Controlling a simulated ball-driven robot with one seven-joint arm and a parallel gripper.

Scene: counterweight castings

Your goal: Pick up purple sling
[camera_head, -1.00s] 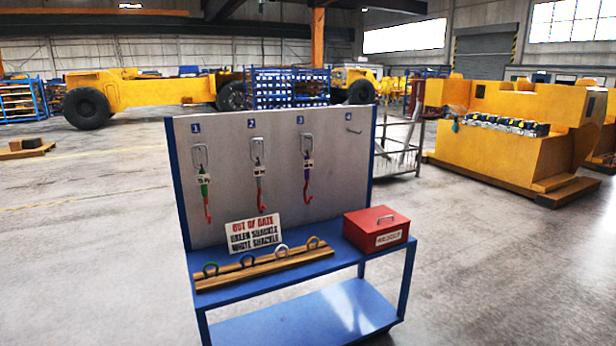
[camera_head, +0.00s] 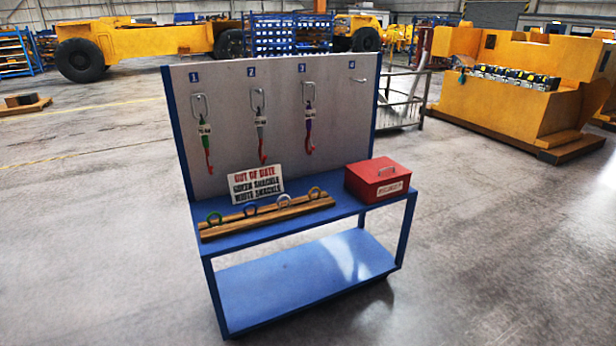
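The purple sling (camera_head: 309,127) hangs on the grey back panel (camera_head: 225,150) of a blue bench, under the number 3. It has a metal link at the top, a white tag, a purple strap and a red hook at the bottom. A green sling (camera_head: 206,141) hangs under number 1 and a grey sling (camera_head: 261,134) under number 2. The peg (camera_head: 359,80) under number 4 is bare. My gripper is not in view.
On the blue bench (camera_head: 300,291) stand a sign reading "OUT OF DATE GREEN SHACKLE WHITE SHACKLE" (camera_head: 256,184), a wooden rack (camera_head: 270,218) with several coloured shackles, and a red box (camera_head: 378,179). Yellow machine castings (camera_head: 510,110) stand behind right. The floor in front is clear.

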